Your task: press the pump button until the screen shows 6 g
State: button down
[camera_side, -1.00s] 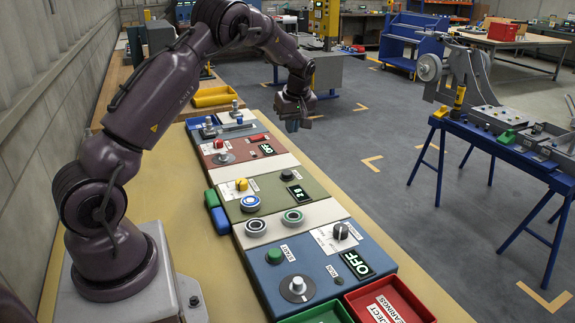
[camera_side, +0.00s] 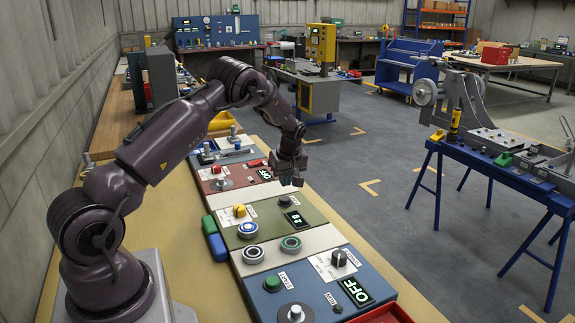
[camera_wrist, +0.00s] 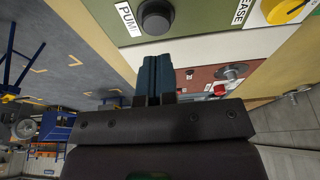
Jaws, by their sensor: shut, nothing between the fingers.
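The pump button is a dark round cap (camera_wrist: 156,18) beside a partly cut-off "PUM" label on the green panel, at the top of the wrist view. In the side view the dark button (camera_side: 284,201) is on the green panel (camera_side: 263,219), with a small lit screen (camera_side: 297,218) close by. The screen's digits are too small and slanted to read surely. My gripper (camera_side: 291,183) is shut and empty, just beyond the button in the side view. Its blue-grey fingertips (camera_wrist: 155,75) point toward the panel edge in the wrist view, apart from the button.
The green panel also carries a yellow knob (camera_side: 239,211) and a blue-ringed button (camera_side: 248,230). A red panel (camera_side: 228,185) lies behind it, and a blue panel (camera_side: 305,280) with a green button (camera_side: 272,283) lies in front. Open floor is to the right.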

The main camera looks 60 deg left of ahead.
aim_at(285, 200)
jog(key=shift+f, duration=2)
notch_tip(285, 200, down, 2)
jog(key=shift+f, duration=0.1)
jog(key=shift+d+f, duration=0.1)
jog(key=shift+f, duration=0.1)
jog(key=shift+s, duration=0.1)
jog(key=r, duration=0.5)
jog(key=shift+w+a, duration=0.2)
jog(key=shift+w, duration=0.1)
jog(key=v, duration=1)
